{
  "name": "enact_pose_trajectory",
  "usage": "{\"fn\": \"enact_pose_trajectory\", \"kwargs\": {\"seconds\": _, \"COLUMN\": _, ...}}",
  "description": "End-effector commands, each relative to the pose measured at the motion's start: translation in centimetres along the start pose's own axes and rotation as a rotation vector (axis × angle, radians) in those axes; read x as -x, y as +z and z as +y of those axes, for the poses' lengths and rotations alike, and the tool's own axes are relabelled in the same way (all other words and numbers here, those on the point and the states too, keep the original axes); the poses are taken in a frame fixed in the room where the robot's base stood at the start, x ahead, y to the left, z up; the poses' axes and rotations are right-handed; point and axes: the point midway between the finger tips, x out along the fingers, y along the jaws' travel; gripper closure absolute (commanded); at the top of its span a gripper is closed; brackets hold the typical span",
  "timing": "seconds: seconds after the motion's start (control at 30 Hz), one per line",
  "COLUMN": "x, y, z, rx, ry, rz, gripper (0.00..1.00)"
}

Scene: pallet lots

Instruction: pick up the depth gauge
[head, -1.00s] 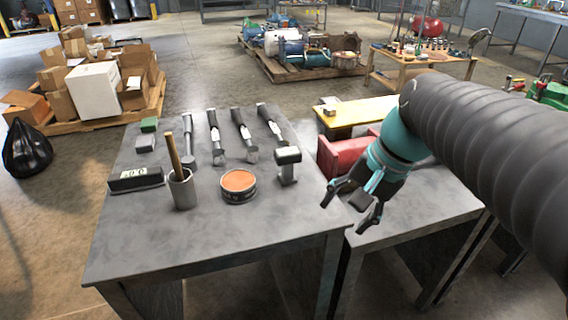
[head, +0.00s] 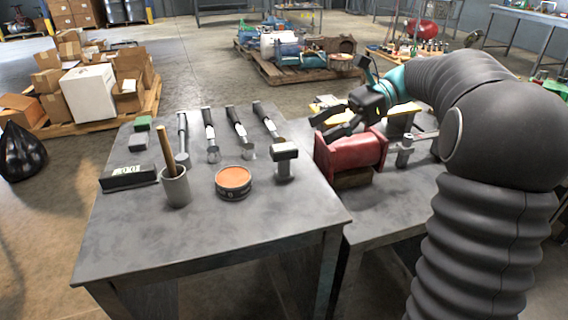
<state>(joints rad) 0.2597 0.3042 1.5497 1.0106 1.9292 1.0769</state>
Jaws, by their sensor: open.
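No object can be told for certain as the depth gauge. Candidates on the grey table (head: 200,245) are a black box with a light display (head: 130,177) at left and a grey T-shaped tool (head: 284,160) standing upright at right. Several long-handled metal tools (head: 209,132) lie in a row at the back. My gripper (head: 325,127) is open and empty, above the back right of the table, right of the row and near the red vise-like block. Its fingers point left.
A grey cup (head: 175,190) with a wooden handle and an orange-topped round tin (head: 233,182) stand mid-table. Small green (head: 142,124) and grey (head: 139,141) blocks sit back left. A red machine-like block (head: 350,153) is on the adjoining right table. The table's front is clear.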

Motion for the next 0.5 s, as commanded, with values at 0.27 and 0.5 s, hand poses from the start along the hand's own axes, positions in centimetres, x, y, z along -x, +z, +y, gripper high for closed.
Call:
{"fn": "enact_pose_trajectory", "kwargs": {"seconds": 0.27, "x": -5.2, "y": -0.1, "z": 0.1, "rx": 0.002, "ry": 0.002, "rz": 0.002, "gripper": 0.35}}
{"fn": "enact_pose_trajectory", "kwargs": {"seconds": 0.5, "x": -7.1, "y": 0.0, "z": 0.0, "rx": 0.002, "ry": 0.001, "rz": 0.003, "gripper": 0.35}}
